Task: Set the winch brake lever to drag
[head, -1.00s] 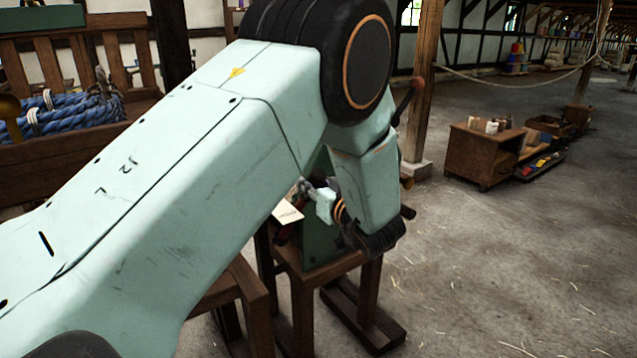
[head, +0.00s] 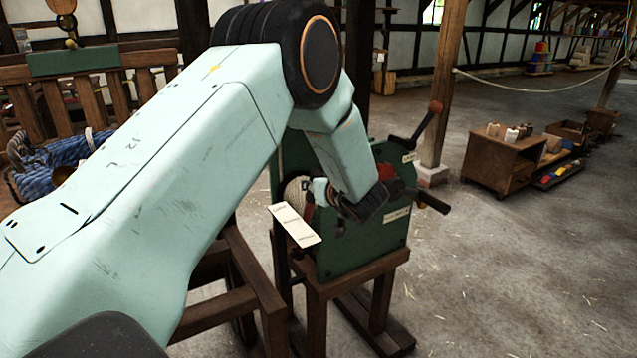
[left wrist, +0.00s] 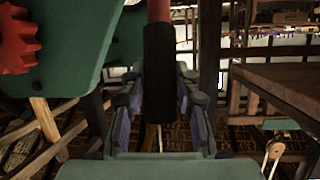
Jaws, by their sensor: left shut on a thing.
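The green winch (head: 352,242) stands on a wooden stand in the middle of the head view. The lever's setting cannot be told. The winch's green side (left wrist: 75,45) and a red gear (left wrist: 17,40) show at the left there.
A crank with a red-brown knob (head: 435,107) and a black handle (head: 432,201) stick out at the winch's right. A wooden post (head: 445,80) rises behind. Blue rope (head: 45,165) lies at the left. The floor at the right is open, with a low cabinet (head: 500,165) farther back.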

